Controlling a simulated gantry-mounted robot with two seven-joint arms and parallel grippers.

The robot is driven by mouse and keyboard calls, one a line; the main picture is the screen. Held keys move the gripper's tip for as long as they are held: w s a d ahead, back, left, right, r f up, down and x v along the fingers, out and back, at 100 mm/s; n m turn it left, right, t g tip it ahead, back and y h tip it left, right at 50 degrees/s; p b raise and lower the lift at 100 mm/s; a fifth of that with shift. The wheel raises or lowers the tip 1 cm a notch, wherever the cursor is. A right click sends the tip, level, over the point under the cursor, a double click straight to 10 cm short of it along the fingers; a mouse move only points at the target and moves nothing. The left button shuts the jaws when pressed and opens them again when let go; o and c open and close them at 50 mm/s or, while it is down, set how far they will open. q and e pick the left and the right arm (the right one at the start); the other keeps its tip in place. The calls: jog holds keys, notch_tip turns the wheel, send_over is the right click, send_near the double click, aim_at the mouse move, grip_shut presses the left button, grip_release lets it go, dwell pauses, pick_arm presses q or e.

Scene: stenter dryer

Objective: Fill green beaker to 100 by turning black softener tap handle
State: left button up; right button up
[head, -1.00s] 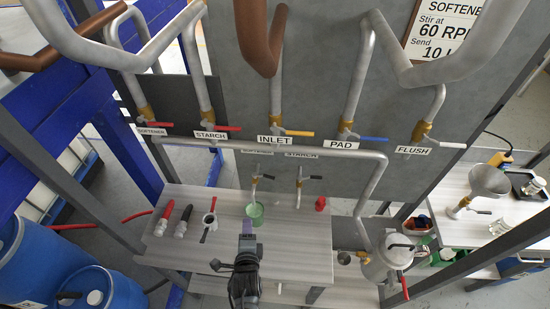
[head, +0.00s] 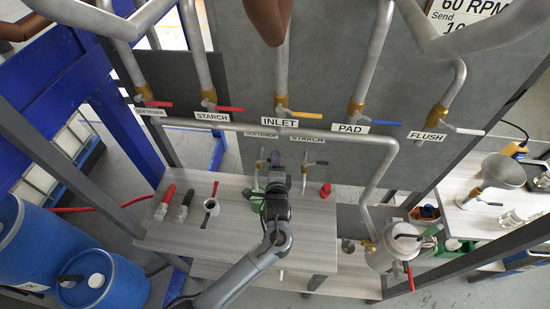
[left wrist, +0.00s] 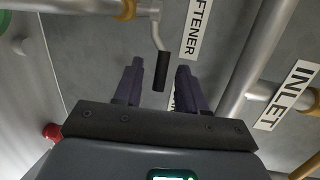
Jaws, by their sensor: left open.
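The green beaker (head: 257,197) stands on the wooden bench below the small softener tap, partly hidden by my left arm. The softener tap (head: 260,164) is on the grey panel under its white label. Its black handle (left wrist: 163,72) shows in the left wrist view between my two purple fingers, with clear gaps on both sides. My left gripper (left wrist: 158,82) is open around or just short of the handle; exact depth is hard to tell. In the head view the left gripper (head: 276,163) covers the handle. My right gripper is not in view.
The starch tap (head: 304,176) hangs right of my gripper. A red object (head: 325,189) stands on the bench's right side. A pipe (head: 330,136) crosses above. Blue barrels stand at lower left.

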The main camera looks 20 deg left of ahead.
pick_arm(q)
jog(key=shift+x, duration=1.3)
grip_shut()
